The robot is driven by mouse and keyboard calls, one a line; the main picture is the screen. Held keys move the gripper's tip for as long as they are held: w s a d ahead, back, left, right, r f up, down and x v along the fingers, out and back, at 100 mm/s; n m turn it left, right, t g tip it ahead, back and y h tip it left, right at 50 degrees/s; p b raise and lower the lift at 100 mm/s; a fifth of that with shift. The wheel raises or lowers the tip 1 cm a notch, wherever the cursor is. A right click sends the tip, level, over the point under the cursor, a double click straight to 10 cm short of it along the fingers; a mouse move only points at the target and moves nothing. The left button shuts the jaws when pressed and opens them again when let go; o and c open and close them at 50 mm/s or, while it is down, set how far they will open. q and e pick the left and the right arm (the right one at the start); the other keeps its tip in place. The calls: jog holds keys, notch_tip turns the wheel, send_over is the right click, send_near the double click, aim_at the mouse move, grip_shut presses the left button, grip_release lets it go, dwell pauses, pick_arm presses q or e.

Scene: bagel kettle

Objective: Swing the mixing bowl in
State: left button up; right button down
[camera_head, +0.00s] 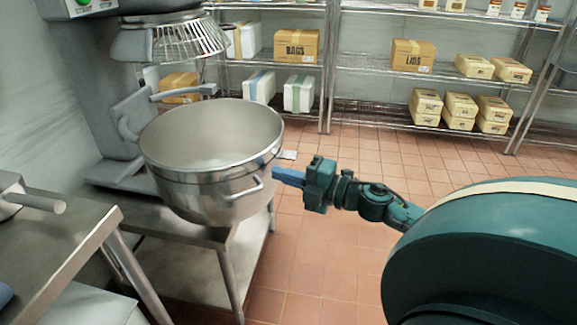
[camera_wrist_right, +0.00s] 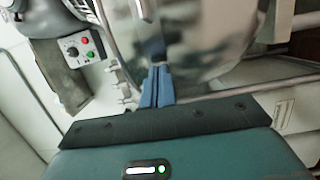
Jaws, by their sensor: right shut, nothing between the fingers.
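The mixing bowl (camera_head: 205,150) is a large empty steel bowl with a side handle (camera_head: 243,193). It sits out in front of the grey mixer (camera_head: 95,110), right of the mixer's wire guard and head. My right gripper (camera_head: 276,174) is at the bowl's right side, its blue fingers shut and close to the bowl wall. In the right wrist view the shut fingers (camera_wrist_right: 158,88) point at the shiny bowl wall (camera_wrist_right: 190,45). I cannot tell whether they touch it. My left gripper is not in view.
A steel table (camera_head: 50,240) stands at the lower left. A low steel stand (camera_head: 245,265) is below the bowl. Wire shelves with cardboard boxes (camera_head: 297,44) and tubs line the back. The tiled floor (camera_head: 320,255) is clear in the middle. A control box (camera_wrist_right: 82,48) shows in the wrist view.

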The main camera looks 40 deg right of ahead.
aim_at(275, 160)
jog(key=shift+w+d+b, duration=0.2)
jog(key=shift+w+d, duration=0.4)
jog(key=shift+d, duration=0.2)
jog(key=shift+w+d+b, duration=0.15)
jog(key=shift+w+d, duration=0.45)
jog(key=shift+d, duration=0.15)
jog(key=shift+d, duration=0.1)
